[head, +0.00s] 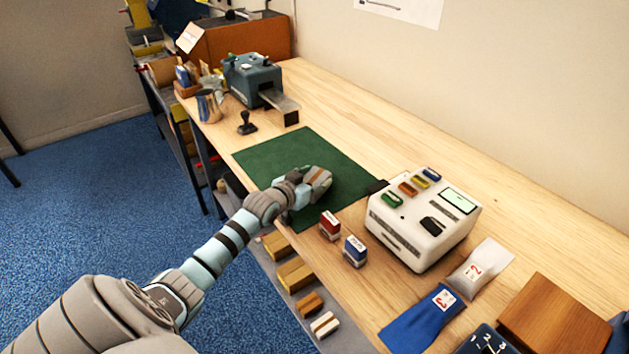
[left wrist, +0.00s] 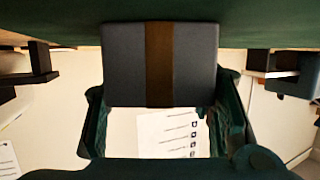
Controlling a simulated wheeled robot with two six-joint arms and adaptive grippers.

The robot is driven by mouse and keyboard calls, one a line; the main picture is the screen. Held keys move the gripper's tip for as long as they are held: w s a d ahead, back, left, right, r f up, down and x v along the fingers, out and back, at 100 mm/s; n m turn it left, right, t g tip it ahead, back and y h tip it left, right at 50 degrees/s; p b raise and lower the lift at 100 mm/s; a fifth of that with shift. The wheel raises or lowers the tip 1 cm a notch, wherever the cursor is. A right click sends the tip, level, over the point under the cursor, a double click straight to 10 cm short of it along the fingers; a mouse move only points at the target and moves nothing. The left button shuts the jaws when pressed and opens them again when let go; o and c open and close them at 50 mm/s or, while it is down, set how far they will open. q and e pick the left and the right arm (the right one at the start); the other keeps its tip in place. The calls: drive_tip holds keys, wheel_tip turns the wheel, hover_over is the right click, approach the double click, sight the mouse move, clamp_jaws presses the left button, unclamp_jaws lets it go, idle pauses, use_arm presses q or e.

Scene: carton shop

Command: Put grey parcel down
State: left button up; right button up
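The grey parcel (head: 319,177) with a brown band is at my left gripper (head: 308,184), over the right part of the green mat (head: 270,157) in the head view. In the left wrist view the parcel (left wrist: 125,65) sits between the two dark fingers of my left gripper (left wrist: 160,100), which meet its sides. The mat (left wrist: 270,22) runs along the top of that view, against the parcel's edge. I cannot tell if the parcel touches the mat or is just above it. My right gripper is not in view.
A red stamp block (head: 329,226) and a blue one (head: 355,251) stand near the mat's right corner. A white machine (head: 410,235) stands to their right. A black hand stamp (head: 247,124) and teal machine (head: 250,80) are beyond the mat. The mat's left part is clear.

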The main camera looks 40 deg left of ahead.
use_arm(q)
drive_tip(key=o, duration=0.5)
drive_tip(key=shift+c, duration=0.2)
drive_tip(key=shift+r, duration=0.2)
drive_tip(key=p+v, duration=0.6)
drive_tip(key=v, duration=0.6)
drive_tip(key=shift+s+r, duration=0.1)
drive_tip(key=shift+d, duration=0.1)
